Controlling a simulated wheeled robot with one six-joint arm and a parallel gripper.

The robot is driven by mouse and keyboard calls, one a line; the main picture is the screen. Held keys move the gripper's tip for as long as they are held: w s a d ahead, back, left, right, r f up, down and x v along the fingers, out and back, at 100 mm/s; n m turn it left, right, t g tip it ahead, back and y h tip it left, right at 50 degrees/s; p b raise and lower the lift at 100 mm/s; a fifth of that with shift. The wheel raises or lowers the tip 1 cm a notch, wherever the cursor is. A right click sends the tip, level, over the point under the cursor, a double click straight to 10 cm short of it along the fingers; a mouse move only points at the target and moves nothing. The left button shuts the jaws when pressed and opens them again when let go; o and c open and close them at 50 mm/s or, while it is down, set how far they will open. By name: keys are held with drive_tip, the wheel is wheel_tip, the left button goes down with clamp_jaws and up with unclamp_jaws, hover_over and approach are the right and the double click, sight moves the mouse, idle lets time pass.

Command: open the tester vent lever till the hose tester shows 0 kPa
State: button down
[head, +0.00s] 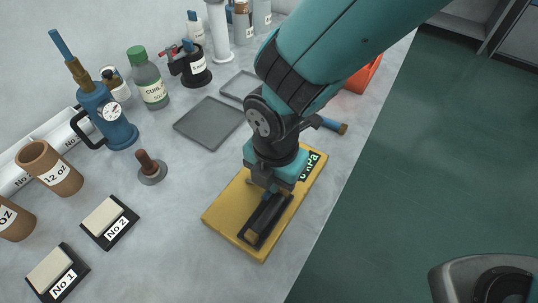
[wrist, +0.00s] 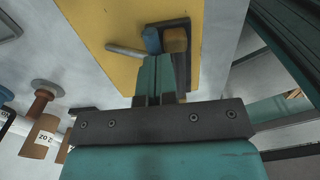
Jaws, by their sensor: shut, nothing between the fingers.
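The hose tester is a yellow slab (head: 226,215) lying on the bench. Its display (head: 311,164) shows "kPa", but the digits are hidden behind my gripper. A dark slot with a brown block (head: 252,236) in it lies on its near part. In the wrist view the yellow face (wrist: 100,25) carries a grey rod (wrist: 124,50), a blue piece (wrist: 151,40) and the brown block (wrist: 177,40). I cannot tell for sure which of these is the vent lever. My gripper (wrist: 159,60) is shut and empty, its tips close to the blue piece; contact is unclear.
A plunger-like tool (head: 150,168), white blocks No 1 (head: 52,268) and No 2 (head: 104,215), and a blue pump with a gauge (head: 108,118) stand to the left. Grey trays (head: 208,122) lie behind. The bench edge is close on the right.

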drive_tip(key=shift+w+a+r+p, duration=0.35)
drive_tip(key=shift+a+r+p, duration=0.1)
drive_tip(key=shift+a+p, duration=0.1)
drive_tip(key=shift+r, duration=0.15)
wheel_tip(320, 180, up, 14)
drive_tip(key=p, duration=0.2)
drive_tip(key=shift+s+d+f, duration=0.2)
drive_tip(key=shift+s+d, duration=0.05)
drive_tip(key=shift+d, duration=0.2)
drive_tip(key=s+d+r+m+y, duration=0.2)
drive_tip(key=s+d+r+m, duration=0.1)
drive_tip(key=d+m, duration=0.5)
drive_tip(key=s+d+r+m+y, duration=0.2)
drive_tip(key=d+m, duration=0.6)
drive_tip(key=m, duration=0.7)
wheel_tip(320, 180, up, 3)
drive_tip(key=shift+s+f, duration=0.15)
drive_tip(key=shift+s, duration=0.5)
